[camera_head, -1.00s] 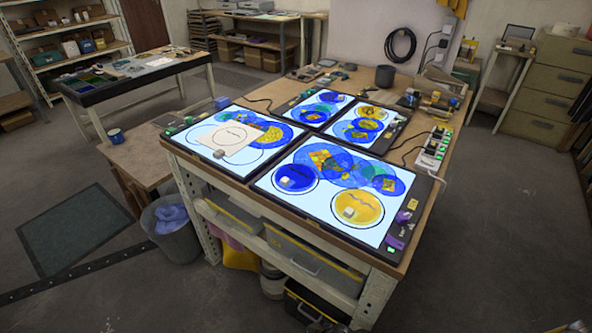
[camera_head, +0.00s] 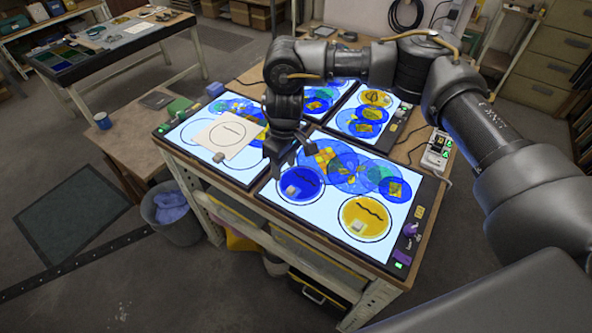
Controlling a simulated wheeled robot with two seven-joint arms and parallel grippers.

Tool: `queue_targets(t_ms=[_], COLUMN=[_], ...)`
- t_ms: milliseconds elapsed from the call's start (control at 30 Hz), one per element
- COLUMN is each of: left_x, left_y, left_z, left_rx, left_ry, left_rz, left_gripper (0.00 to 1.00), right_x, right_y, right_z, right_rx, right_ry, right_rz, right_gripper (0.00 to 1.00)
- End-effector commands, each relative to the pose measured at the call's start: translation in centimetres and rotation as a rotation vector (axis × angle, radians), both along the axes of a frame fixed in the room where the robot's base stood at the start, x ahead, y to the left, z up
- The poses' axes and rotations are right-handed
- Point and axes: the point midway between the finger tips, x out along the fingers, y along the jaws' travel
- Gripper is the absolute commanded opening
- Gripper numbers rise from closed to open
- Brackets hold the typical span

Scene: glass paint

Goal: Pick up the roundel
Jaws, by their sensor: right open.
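Several round painted glass pieces lie on lit panels on the workbench. On the front panel (camera_head: 330,215) are a blue roundel (camera_head: 302,177) and a yellow roundel (camera_head: 366,213), each inside a drawn black ring with a small pale block on it. Overlapping translucent blue discs (camera_head: 350,174) with yellow patches lie behind them. Which roundel is meant I cannot tell. My right gripper (camera_head: 282,160) is open and points down above the gap between the front panel and the left panel, to the left of the blue discs. It hides part of the left panel's discs. My left gripper is not in view.
A cream sheet (camera_head: 227,136) with a drawn ring covers part of the left panel. Two more lit panels with discs lie at the back, partly behind my right arm. A power strip (camera_head: 436,149) stands at the right edge. A blue mug (camera_head: 103,121) stands at the left.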

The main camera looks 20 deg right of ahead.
Motion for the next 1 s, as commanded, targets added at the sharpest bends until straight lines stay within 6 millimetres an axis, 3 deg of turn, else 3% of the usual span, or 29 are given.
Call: queue_targets(t_ms=[100,233,600,833,1000], left_x=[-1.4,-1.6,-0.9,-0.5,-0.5], left_y=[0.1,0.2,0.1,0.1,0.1], left_z=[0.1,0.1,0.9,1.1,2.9], left_rx=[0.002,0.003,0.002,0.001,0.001], left_ry=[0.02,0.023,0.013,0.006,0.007], left_rz=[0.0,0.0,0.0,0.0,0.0], left_gripper=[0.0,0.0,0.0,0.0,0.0], right_x=[0.2,0.2,0.2,0.1,-0.5], right_y=[-1.3,-1.4,-1.4,-1.5,-1.6], right_z=[1.1,1.0,-3.9,-4.5,-6.2], right_rx=[-0.045,-0.05,-0.048,-0.048,-0.049], right_ry=[-0.005,-0.004,-0.004,-0.006,-0.002], right_rz=[-0.035,-0.042,-0.041,-0.041,-0.04], right_gripper=[0.45,0.45,0.45,0.45,0.45])
